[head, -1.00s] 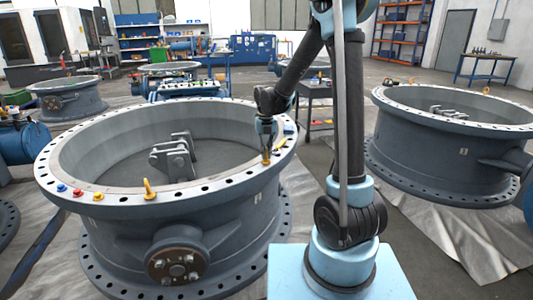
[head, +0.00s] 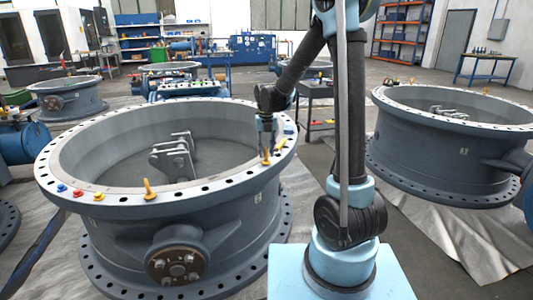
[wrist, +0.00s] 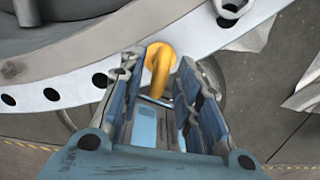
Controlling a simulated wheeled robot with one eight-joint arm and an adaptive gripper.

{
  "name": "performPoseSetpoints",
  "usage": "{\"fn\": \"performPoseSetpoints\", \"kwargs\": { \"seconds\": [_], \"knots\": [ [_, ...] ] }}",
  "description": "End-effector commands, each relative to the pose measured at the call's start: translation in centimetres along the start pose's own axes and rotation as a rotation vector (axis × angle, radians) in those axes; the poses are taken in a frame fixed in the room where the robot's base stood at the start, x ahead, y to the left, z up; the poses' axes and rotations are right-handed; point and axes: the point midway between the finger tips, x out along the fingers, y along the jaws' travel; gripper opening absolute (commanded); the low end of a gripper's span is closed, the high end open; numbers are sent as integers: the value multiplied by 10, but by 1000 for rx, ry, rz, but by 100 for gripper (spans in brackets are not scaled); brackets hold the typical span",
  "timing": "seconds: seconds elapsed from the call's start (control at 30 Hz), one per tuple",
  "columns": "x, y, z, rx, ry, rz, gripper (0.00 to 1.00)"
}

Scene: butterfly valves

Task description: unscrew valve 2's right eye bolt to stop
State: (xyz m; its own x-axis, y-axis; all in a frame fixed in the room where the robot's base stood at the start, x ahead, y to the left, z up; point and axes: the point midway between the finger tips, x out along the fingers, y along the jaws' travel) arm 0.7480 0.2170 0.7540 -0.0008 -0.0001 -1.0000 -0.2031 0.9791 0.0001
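The large grey valve (head: 215,225) stands in front of me, its small label too small to read surely. Its right yellow eye bolt (head: 267,158) stands upright in the pale top flange. My gripper (head: 267,143) points down directly over this bolt. In the wrist view the yellow ring of the eye bolt (wrist: 160,68) lies between the fingertips of my gripper (wrist: 162,82). The fingers are apart, with a visible gap on the right side; contact on the left side is unclear. The left yellow eye bolt (head: 149,189) stands upright on the near flange.
Blue (head: 62,188), red (head: 78,193) and yellow (head: 98,197) small pieces sit on the flange at left. A grey disc with brackets (head: 173,158) is inside the ring. Another large valve (head: 440,160) stands at right.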

Motion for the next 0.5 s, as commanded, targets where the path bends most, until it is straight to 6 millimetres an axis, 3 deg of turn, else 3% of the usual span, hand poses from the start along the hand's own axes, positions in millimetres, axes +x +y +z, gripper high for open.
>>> {"fn": "performPoseSetpoints", "kwargs": {
  "seconds": [0.5],
  "knots": [
    [-83, -1, 0, 0, 0, 0, 31]
  ]
}}
